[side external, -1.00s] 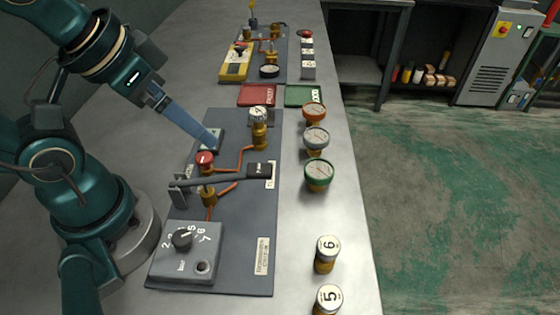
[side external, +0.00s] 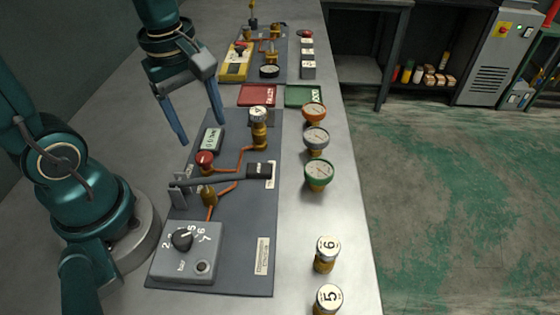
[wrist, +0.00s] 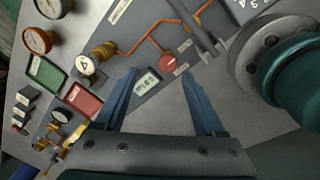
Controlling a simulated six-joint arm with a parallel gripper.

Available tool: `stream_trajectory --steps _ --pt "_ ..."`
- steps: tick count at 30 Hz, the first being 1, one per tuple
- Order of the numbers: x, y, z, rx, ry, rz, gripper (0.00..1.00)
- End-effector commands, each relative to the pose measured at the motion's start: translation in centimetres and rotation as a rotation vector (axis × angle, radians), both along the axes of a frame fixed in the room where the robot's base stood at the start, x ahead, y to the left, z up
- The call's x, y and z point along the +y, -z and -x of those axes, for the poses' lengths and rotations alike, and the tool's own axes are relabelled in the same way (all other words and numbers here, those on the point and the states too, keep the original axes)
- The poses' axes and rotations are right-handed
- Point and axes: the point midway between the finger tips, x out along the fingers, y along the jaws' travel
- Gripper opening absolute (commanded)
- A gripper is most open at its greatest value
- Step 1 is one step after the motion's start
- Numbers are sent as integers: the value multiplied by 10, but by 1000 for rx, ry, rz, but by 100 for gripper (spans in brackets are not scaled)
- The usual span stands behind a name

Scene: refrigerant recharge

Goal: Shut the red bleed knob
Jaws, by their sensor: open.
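The red bleed knob (side external: 205,159) sits on a brass fitting on the grey panel (side external: 235,220), beside the long dark lever (side external: 220,180). In the wrist view the red knob (wrist: 168,62) shows its round top with a pale line across it, ahead of my fingers. My gripper (side external: 201,130) is open and empty, with its blue fingers wide apart. It hangs above the panel's far left part, above and behind the knob, and does not touch it. The small digital display (side external: 211,139) lies between the fingers and the knob in the side view.
A numbered brass cap (side external: 258,115) stands near the display. The grey dial box (side external: 187,250) is at the panel's near end. Several gauges and caps, such as the green-rimmed gauge (side external: 319,174), line the right. Red (side external: 259,95) and green (side external: 304,96) trays lie behind.

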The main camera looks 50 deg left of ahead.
Motion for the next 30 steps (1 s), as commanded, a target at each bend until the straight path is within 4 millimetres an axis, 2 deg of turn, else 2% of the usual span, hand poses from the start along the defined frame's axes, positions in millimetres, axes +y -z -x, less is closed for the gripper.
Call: stream_trajectory --steps 3,7,21,30 --pt "8 14 1 70 -61 19 72" --pt "11 22 3 107 -81 28 72" --pt "12 66 4 115 -85 31 72" --pt "12 73 4 110 -84 29 72"
